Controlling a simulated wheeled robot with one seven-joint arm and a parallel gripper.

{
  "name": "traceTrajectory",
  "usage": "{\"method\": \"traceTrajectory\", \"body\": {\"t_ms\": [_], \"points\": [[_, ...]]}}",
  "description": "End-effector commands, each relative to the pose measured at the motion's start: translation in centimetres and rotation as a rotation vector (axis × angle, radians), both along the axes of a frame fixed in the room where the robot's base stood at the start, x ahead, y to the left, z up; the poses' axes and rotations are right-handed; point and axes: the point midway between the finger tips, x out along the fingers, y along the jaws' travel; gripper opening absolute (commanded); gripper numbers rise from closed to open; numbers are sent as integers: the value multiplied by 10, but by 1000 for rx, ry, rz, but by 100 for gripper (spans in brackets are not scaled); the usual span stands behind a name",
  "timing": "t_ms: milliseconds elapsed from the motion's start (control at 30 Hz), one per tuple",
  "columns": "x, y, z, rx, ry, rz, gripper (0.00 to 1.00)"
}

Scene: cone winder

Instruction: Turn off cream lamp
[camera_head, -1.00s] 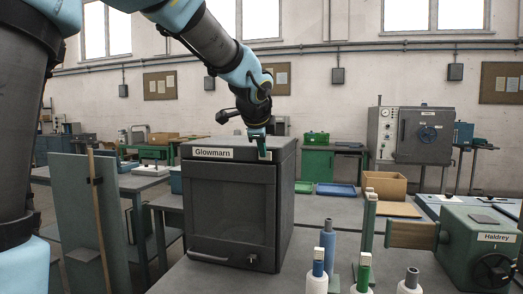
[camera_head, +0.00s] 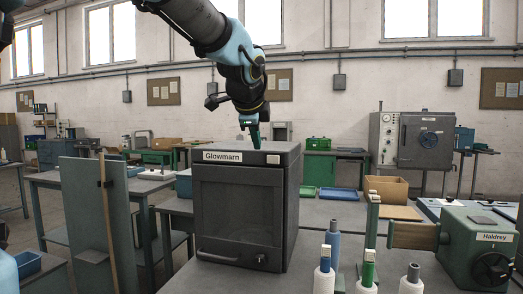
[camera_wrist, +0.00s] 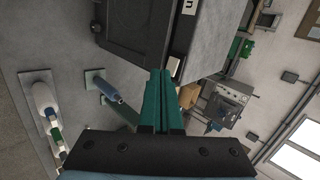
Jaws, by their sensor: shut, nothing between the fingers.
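I cannot surely tell which thing is the cream lamp. A small cream square (camera_head: 273,159) sits on the upper front edge of the dark Glowmarn cabinet (camera_head: 237,214), right of its name label; whether it is lit I cannot tell. My gripper (camera_head: 254,141) is above the cabinet's top, a little left of and above the cream square, pointing down. Its green fingers (camera_wrist: 163,74) are shut and empty in the wrist view.
Posts and spools (camera_head: 326,275) stand in front right of the cabinet. A green Haldrey machine (camera_head: 480,250) stands at the right. A cardboard box (camera_head: 386,188) and a blue tray (camera_head: 337,194) lie behind. A tall panel (camera_head: 84,215) stands at left.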

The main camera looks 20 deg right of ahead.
Motion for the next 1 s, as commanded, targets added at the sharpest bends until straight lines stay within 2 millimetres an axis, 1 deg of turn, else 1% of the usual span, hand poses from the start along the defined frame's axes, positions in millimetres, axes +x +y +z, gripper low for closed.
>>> {"method": "traceTrajectory", "body": {"t_ms": [33,100,300,800,867,933,967,1000], "points": [[-4,5,6,-2,-2,1,0],[-9,11,13,0,-2,1,0],[-16,19,23,0,0,0,0],[-17,20,23,1,1,0,0],[-15,23,20,-2,11,12,0],[-10,32,8,-13,42,54,0],[-7,39,0,-23,65,84,0],[-3,50,-14,-38,102,137,0]]}}
